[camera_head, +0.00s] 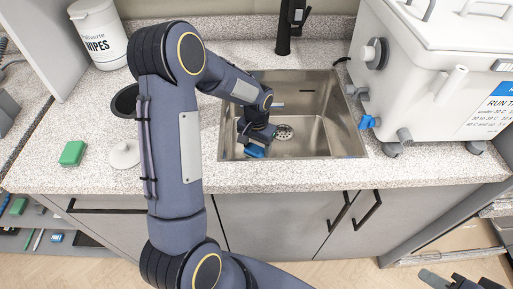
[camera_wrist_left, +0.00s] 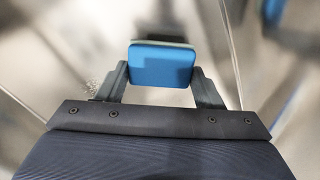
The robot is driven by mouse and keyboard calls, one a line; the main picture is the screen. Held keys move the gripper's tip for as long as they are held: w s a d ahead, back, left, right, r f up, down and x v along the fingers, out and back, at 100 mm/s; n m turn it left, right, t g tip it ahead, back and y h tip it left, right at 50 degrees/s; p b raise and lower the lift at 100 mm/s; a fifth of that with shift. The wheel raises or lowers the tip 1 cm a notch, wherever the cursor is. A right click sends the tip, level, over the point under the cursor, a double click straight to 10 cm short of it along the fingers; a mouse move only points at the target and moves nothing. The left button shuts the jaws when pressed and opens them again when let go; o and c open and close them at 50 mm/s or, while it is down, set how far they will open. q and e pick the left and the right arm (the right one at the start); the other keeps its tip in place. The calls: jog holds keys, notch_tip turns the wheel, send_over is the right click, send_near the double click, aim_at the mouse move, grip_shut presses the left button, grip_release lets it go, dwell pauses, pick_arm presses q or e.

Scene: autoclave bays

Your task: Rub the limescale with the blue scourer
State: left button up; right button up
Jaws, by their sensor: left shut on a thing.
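The blue scourer (camera_head: 254,150) is low inside the steel sink (camera_head: 330,100), at its front left. My left gripper (camera_head: 262,138) is shut on it. In the left wrist view the blue scourer (camera_wrist_left: 162,64) sits between the two fingers of my left gripper (camera_wrist_left: 163,80), with a pale layer along its far edge. Whitish speckles (camera_wrist_left: 92,86) show on the steel to the left of the fingers; I cannot tell whether they are limescale. I cannot tell whether the scourer touches the steel. A dark gripper part, seemingly my right gripper (camera_head: 460,281), is at the bottom right corner.
A black tap (camera_head: 290,25) stands behind the sink, and a drain (camera_head: 284,132) lies in its floor. A large white machine (camera_head: 430,80) with a blue tap lever stands right of the sink. A green sponge (camera_head: 73,153) and a wipes tub (camera_head: 100,35) are on the left counter.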

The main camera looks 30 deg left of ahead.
aim_at(257, 148)
pick_arm(q)
jog(key=shift+r+p, duration=1.7)
jog(key=shift+r, duration=1.05)
